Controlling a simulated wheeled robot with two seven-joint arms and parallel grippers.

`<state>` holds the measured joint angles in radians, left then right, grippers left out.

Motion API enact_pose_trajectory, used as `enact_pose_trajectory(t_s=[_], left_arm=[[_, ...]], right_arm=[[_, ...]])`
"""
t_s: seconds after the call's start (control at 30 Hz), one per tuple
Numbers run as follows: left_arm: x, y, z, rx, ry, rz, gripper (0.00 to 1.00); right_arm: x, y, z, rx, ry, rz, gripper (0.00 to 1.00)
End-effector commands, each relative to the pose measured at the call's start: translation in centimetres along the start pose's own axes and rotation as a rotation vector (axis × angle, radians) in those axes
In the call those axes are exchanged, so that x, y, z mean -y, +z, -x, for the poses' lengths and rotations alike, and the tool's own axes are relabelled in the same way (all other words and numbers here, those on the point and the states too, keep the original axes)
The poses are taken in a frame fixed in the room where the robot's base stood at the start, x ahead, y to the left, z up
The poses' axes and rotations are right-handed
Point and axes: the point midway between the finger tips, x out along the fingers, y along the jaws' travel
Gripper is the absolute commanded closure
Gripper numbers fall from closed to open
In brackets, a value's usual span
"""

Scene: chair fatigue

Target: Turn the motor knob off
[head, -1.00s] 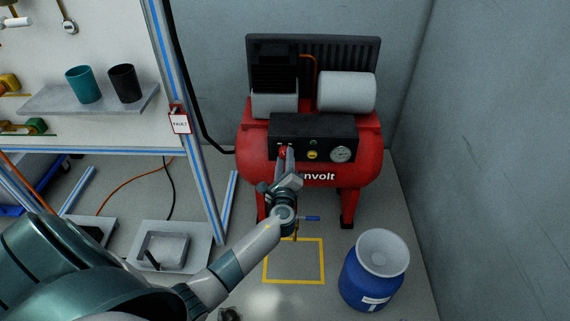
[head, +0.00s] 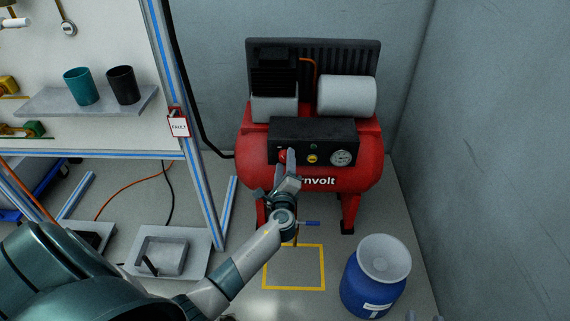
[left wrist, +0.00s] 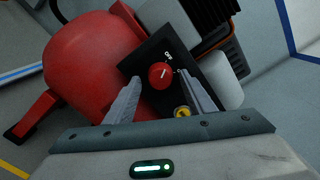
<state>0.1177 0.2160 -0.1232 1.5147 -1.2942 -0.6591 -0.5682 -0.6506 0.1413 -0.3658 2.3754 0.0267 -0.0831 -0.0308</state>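The red motor knob (left wrist: 161,76) sits on the black control panel (left wrist: 150,58) of a red compressor. In the left wrist view an OFF label shows beside it, with a second label partly hidden by a finger. A pale mark shows on the knob's face. My left gripper (left wrist: 158,100) is open, with its fingers apart on either side of the knob in that view; I see no contact. In the head view the left gripper (head: 287,160) is in front of the panel and partly covers the knob. Two small grey tips, probably my right gripper (head: 425,317), show at the bottom edge.
A yellow button (head: 312,159) and a gauge (head: 342,158) are right of the knob. A blue barrel (head: 376,278) stands on the floor at right, beside a yellow floor square (head: 294,288). A workbench frame (head: 205,180) with a red tag (head: 179,126) is at left.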

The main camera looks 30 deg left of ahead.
Motion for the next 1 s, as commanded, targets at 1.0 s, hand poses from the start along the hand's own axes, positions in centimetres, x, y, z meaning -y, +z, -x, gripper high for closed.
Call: enact_pose_trajectory(t_s=[1.0], left_arm=[[0.0, -0.1, 9.5, -0.002, 0.001, 0.001, 0.51]], right_arm=[[-0.9, 2.8, 0.2, 0.161, 0.016, -0.010, 0.69]])
